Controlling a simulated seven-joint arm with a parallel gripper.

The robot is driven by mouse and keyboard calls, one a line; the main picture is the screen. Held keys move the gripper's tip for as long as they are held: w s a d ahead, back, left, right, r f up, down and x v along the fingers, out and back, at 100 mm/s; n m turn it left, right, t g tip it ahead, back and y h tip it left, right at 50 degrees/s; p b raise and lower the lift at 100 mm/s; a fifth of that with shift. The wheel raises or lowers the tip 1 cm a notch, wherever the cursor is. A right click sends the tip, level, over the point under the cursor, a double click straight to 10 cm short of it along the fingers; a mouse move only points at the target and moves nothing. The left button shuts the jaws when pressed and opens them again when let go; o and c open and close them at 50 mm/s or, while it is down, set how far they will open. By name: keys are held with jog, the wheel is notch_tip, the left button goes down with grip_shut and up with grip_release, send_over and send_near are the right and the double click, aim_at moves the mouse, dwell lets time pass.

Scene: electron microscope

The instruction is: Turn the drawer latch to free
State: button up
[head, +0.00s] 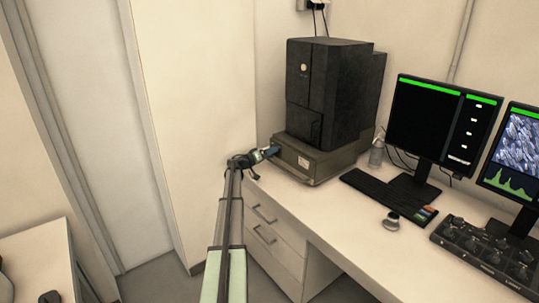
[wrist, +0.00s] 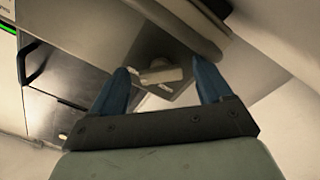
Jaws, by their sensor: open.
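The drawer latch appears to be the small pale knob (wrist: 160,75) on a grey plate in the wrist view. My gripper (wrist: 163,68) is open, with one blue finger on each side of the knob in the picture. I cannot tell whether the fingers touch it or how deep they reach. In the head view my gripper (head: 268,153) is at the left side of the olive base unit (head: 312,161) under the black microscope (head: 328,90). The latch cannot be made out in the head view.
A dark panel (wrist: 48,62) lies left of the fingers in the wrist view. A bottle (head: 376,153), keyboard (head: 388,197), monitor (head: 438,125) and control panel (head: 485,250) stand to the right on the white desk (head: 335,215). A wall (head: 195,110) rises left of my arm.

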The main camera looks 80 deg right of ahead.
jog(key=shift+v, duration=3.95)
